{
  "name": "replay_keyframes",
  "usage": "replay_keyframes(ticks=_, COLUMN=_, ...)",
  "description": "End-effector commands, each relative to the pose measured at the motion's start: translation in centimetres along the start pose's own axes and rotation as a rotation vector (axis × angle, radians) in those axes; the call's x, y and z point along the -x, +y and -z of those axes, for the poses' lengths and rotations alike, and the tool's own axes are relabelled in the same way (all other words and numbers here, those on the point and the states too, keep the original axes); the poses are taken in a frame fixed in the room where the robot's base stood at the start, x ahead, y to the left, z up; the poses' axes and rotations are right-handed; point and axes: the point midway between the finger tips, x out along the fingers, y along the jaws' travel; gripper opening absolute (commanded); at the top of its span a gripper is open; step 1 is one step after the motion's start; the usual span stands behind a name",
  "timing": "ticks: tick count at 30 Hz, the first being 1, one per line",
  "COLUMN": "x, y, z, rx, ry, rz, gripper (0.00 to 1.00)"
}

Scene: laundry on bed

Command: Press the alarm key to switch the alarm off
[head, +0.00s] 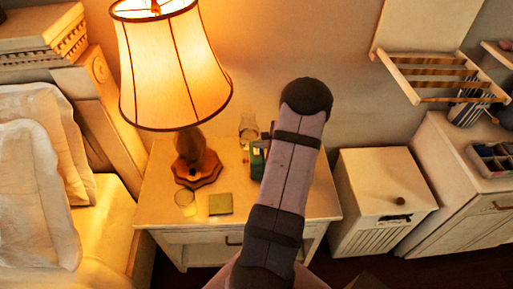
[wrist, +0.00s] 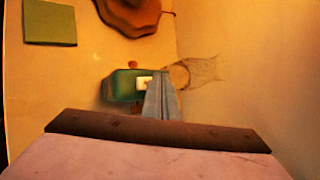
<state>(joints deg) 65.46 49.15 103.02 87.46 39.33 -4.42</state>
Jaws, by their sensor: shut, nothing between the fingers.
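A small green alarm clock (head: 257,162) stands on the nightstand, partly hidden behind my arm in the head view. In the wrist view the green clock (wrist: 120,87) shows a pale cream patch (wrist: 143,83) on its near side and a small brown knob (wrist: 133,65) at its far edge. I cannot tell which of these is the alarm key. My gripper (wrist: 160,82) is shut and empty, and its grey fingers overlap the clock's right end. I cannot tell whether they touch it.
A lit lamp (head: 188,160) stands left of the clock. A drinking glass (head: 185,203) and a green square pad (head: 220,204) lie near the front of the nightstand (head: 160,208). A clear glass vessel (head: 248,128) stands behind the clock, near the wall.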

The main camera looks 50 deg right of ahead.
Motion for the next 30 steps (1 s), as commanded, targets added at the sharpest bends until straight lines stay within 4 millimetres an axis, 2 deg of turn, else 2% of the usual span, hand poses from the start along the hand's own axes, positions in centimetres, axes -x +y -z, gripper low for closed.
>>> replay_keyframes(ticks=8, x=0.3, y=-0.2, z=-0.2, rx=0.001, ry=0.0, rz=0.001, gripper=0.0)
replay_keyframes(ticks=30, x=4.2, y=-3.0, z=-3.1, rx=-0.001, ry=-0.001, rz=0.0, gripper=0.0)
